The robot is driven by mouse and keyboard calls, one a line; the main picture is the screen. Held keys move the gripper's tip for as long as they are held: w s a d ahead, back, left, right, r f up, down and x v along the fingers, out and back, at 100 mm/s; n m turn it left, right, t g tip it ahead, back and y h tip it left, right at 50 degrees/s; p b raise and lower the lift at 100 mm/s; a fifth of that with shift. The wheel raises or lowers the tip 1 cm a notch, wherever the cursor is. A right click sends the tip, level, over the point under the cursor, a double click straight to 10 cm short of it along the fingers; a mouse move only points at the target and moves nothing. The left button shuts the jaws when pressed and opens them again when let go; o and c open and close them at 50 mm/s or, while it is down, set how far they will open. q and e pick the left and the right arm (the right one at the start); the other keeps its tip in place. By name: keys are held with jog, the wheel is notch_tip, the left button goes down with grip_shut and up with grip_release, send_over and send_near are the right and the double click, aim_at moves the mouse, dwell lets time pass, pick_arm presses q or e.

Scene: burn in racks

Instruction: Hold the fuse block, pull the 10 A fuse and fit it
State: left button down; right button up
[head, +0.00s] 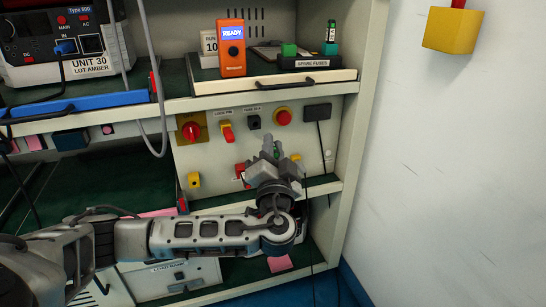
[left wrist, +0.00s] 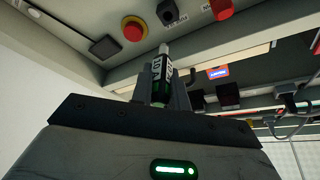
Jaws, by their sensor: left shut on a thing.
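My left gripper (head: 274,148) is in front of the lower panel in the head view, pointing up. In the left wrist view its fingers (left wrist: 163,92) are shut on a fuse (left wrist: 161,72) with a green band, a dark marked body and a pale tip pointing up. The marking is tilted and hard to read. A small black block (head: 254,122) sits on the panel under a fuse label, above the gripper and apart from it. My right gripper is out of view.
The panel carries a red rotary switch (head: 191,131), a red-handled switch (head: 227,131) and a red button (head: 283,117). An orange meter (head: 231,48) reading READY stands above. A grey cable (head: 150,110) hangs at left; the cabinet side (head: 358,130) bounds the right.

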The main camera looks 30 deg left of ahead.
pick_arm(q)
jog(key=shift+s+f+b, duration=0.15)
jog(key=shift+f+b, duration=0.05)
jog(key=shift+b, duration=0.15)
jog(key=shift+w+a+r, duration=0.1)
jog(key=shift+w+a, duration=0.15)
jog(key=shift+w+a+b, duration=0.85)
jog(key=shift+w+a, duration=0.2)
jog(key=shift+a, duration=0.2)
jog(key=shift+w+a+b, duration=0.35)
jog(key=shift+w+a, duration=0.25)
jog(key=shift+a, duration=0.1)
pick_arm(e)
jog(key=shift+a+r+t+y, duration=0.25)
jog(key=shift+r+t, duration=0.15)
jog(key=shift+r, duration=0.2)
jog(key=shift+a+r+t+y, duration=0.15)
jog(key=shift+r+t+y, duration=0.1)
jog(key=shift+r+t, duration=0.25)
pick_arm(q)
jog(key=shift+r, duration=0.1)
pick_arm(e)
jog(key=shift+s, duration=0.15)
pick_arm(q)
jog(key=shift+b, duration=0.3)
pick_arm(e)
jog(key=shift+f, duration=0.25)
pick_arm(q)
jog(key=shift+b, duration=0.5)
